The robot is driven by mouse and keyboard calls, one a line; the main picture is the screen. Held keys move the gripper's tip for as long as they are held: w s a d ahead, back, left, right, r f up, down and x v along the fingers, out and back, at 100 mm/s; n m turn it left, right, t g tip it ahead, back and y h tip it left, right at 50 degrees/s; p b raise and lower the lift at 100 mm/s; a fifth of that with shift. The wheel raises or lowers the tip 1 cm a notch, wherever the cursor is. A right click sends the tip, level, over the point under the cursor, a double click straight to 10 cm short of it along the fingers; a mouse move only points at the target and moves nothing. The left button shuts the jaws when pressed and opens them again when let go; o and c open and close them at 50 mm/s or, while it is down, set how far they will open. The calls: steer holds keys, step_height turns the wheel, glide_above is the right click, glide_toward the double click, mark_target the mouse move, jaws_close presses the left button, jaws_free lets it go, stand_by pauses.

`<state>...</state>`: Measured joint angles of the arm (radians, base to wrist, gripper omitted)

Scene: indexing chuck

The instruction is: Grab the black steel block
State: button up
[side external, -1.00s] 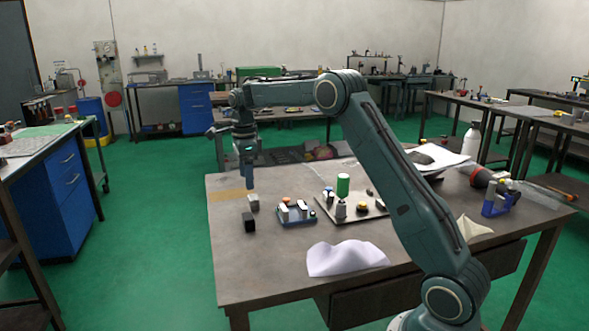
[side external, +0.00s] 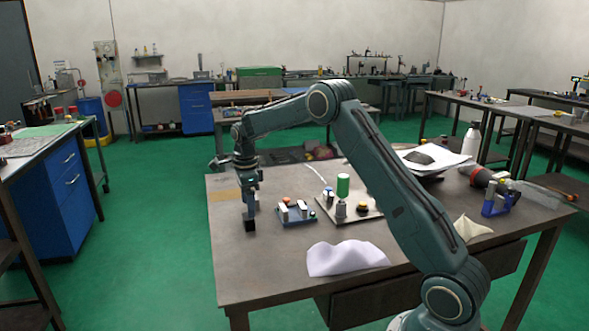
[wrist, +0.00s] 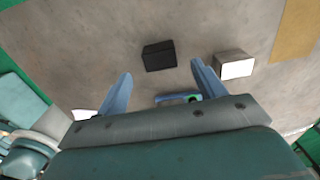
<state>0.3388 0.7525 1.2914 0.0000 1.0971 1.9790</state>
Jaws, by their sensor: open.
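The black steel block (side external: 249,225) stands on the table near its left edge. In the wrist view the block (wrist: 159,56) lies just beyond the fingertips, roughly centred between them. My gripper (side external: 248,209) points down above the block, and its fingers overlap the block's top in the side view. In the wrist view my gripper (wrist: 161,73) has its two blue fingers spread apart with nothing between them. I cannot tell the exact height left above the block.
A grey block with a white face (wrist: 235,66) stands close to the right finger in the wrist view. A blue fixture (side external: 297,216) and a metal plate with a green cylinder (side external: 343,186) are to the right. A white cloth (side external: 345,258) lies at the front.

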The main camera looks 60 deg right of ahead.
mark_target(249, 222)
steer(key=shift+f, duration=0.1)
steer(key=shift+w+f, duration=0.1)
steer(key=shift+f, duration=2.45)
steer(key=shift+r, duration=0.1)
steer(key=c, duration=1.4)
